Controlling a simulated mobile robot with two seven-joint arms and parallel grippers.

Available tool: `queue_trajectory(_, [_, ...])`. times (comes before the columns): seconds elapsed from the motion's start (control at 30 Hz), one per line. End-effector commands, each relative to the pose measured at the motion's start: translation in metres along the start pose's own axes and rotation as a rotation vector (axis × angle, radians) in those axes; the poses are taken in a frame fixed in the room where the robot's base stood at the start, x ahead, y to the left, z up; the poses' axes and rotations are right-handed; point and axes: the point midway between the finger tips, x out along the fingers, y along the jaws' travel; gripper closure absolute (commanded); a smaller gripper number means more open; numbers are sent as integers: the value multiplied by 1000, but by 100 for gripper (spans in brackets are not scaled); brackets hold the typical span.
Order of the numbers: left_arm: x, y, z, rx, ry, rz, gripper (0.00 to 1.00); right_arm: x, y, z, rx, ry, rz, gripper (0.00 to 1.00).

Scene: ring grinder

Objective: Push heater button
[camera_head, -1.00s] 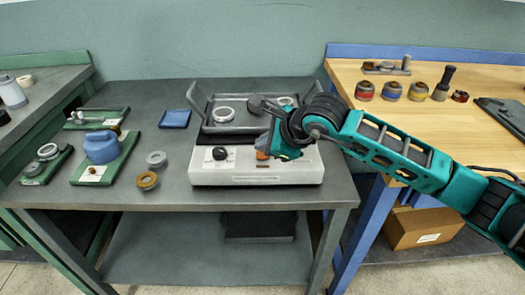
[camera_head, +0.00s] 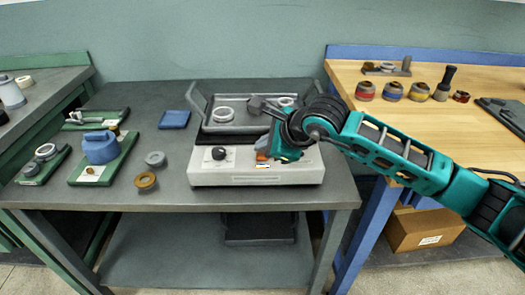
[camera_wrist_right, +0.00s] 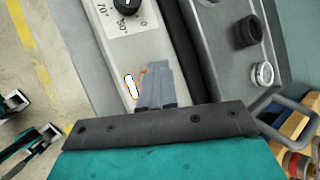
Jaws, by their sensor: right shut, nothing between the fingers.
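The heater (camera_head: 230,178) is a pale box with a black knob (camera_head: 219,153), standing on the grey table; it also shows in the right wrist view (camera_wrist_right: 92,55). My right gripper (camera_head: 270,150) reaches its front panel from the right. In the right wrist view, the gripper (camera_wrist_right: 155,73) is shut, with its fingertips at the panel. An orange piece (camera_wrist_right: 142,71), perhaps the button, shows beside the fingertips and is partly hidden by them. Beside it is a bright white, orange-edged oblong (camera_wrist_right: 130,86). I cannot tell if the fingertips touch the orange piece.
A tray (camera_head: 238,107) with a metal ring (camera_head: 223,114) is behind the heater panel. A blue pad (camera_head: 174,119), a grey ring (camera_head: 155,159) and a brown ring (camera_head: 146,181) lie on the table left of the heater. A wooden workbench (camera_head: 400,120) stands at the right.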

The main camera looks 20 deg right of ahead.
Motion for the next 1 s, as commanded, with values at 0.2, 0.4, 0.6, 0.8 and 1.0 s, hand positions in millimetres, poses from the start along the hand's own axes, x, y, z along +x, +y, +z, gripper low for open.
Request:
queue_trajectory(0.2, [0,0,1,0,-1,0,53,-4,-3,2,0,2,2,100])
queue_trajectory(0.4, [0,0,1,0,-2,0,53,-4,-3,3,0,1,1,100])
queue_trajectory(0.6, [-4,0,-5,0,-4,0,53,-13,-10,9,0,0,-1,100])
queue_trajectory(0.8, [-11,0,-15,-1,-4,0,53,-28,-21,20,-1,0,-2,100])
queue_trajectory(1.0, [-17,0,-24,-1,-4,0,53,-42,-30,30,0,0,-1,100])
